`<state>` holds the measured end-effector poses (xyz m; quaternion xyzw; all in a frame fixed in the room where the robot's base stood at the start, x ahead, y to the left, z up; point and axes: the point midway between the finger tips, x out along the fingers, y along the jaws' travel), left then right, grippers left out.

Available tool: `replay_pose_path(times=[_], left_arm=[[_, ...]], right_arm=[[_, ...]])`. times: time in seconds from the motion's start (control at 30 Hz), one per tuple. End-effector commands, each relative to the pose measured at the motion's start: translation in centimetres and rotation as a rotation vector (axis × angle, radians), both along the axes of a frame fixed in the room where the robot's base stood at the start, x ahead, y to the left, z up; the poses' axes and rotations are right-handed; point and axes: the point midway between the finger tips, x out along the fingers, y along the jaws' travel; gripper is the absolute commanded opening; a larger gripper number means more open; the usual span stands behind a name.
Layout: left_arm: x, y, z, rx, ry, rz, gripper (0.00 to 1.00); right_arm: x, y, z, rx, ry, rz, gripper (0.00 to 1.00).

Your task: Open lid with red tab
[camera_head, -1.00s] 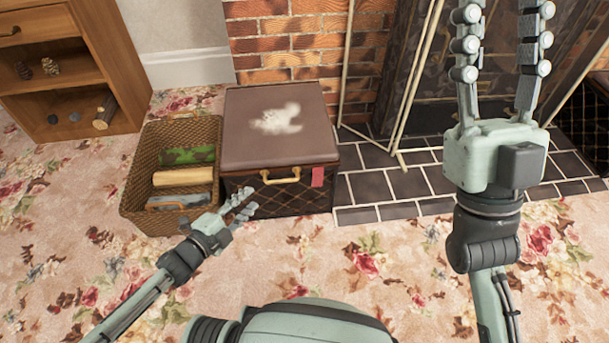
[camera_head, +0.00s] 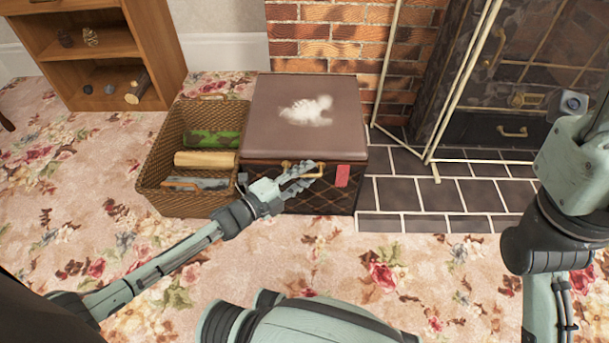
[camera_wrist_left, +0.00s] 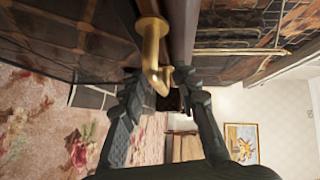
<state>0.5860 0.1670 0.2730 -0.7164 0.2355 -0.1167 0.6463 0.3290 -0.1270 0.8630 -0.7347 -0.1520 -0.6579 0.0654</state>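A dark box with a flat brown lid (camera_head: 275,130) stands in front of the brick wall in the head view. The lid is closed and has a white animal-shaped mark. A red tab (camera_head: 343,176) hangs from its front edge, right of a gold handle (camera_head: 289,165). The handle also shows large in the left wrist view (camera_wrist_left: 152,45). My left gripper (camera_head: 312,173) is at the handle, left of the red tab. In the left wrist view its fingers (camera_wrist_left: 158,105) are apart, with the handle's end between them; contact is unclear. My right gripper's palm (camera_head: 582,165) shows at the right edge, its fingers cut off.
A wicker basket (camera_head: 160,182) with a log and other items stands close left of the box. A dark tiled hearth (camera_head: 415,195) and a fireplace screen (camera_head: 462,85) are to the right. A wooden shelf (camera_head: 90,46) is at the back left. Floral carpet is clear in front.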

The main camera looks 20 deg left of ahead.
Motion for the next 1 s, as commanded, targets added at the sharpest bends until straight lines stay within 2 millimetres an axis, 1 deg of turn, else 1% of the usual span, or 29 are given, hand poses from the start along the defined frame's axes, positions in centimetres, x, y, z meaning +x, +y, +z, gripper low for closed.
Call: replay_pose_path(times=[0.17,0.27,0.4,0.43,0.83,1.0], left_arm=[[-0.02,-0.01,-0.02,0.0,0.001,0.0,0.31],[-0.03,0.0,-0.02,0.0,0.001,0.0,0.2],[-0.04,0.0,-0.02,0.0,0.001,0.0,0.02],[-0.04,0.0,-0.02,0.0,0.001,0.0,0.0],[-0.05,0.02,0.01,0.0,0.001,0.0,0.0],[-0.04,0.01,0.49,-0.002,0.007,0.0,0.0]], right_arm=[[0.02,-0.01,0.02,0.0,0.001,0.0,0.4],[0.02,-0.01,0.02,0.0,0.001,-0.001,0.4],[0.02,-0.01,0.02,0.0,0.001,-0.001,0.4],[0.02,-0.01,0.02,0.0,0.001,-0.001,0.4],[0.01,0.0,0.04,-0.001,0.0,-0.001,0.4],[-0.09,-0.02,0.55,0.001,-0.003,-0.001,0.4]])
